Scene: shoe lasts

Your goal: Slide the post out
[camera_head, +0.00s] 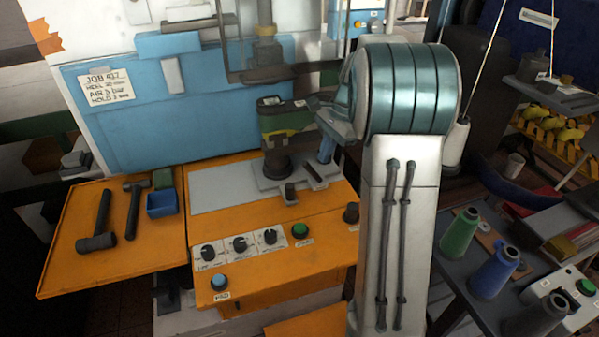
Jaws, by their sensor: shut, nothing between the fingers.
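A short dark post (277,162) stands upright on a grey slotted plate (262,182) on the orange machine bed. A green and black shoe last or form (285,117) sits on top of the post. The plate's front end carries a small dark block with a peg (290,193). My gripper (326,152) is just right of the post, pointing down near the plate's right side. It appears shut and empty; whether it touches the plate cannot be told. My arm hides the area right of it.
A vertical press shaft (266,45) hangs above the last. Knobs and a green button (300,231) line the orange front panel. An orange side tray (75,262) holds hammers and a blue box (162,203). Thread cones (460,235) stand on a dark table at right.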

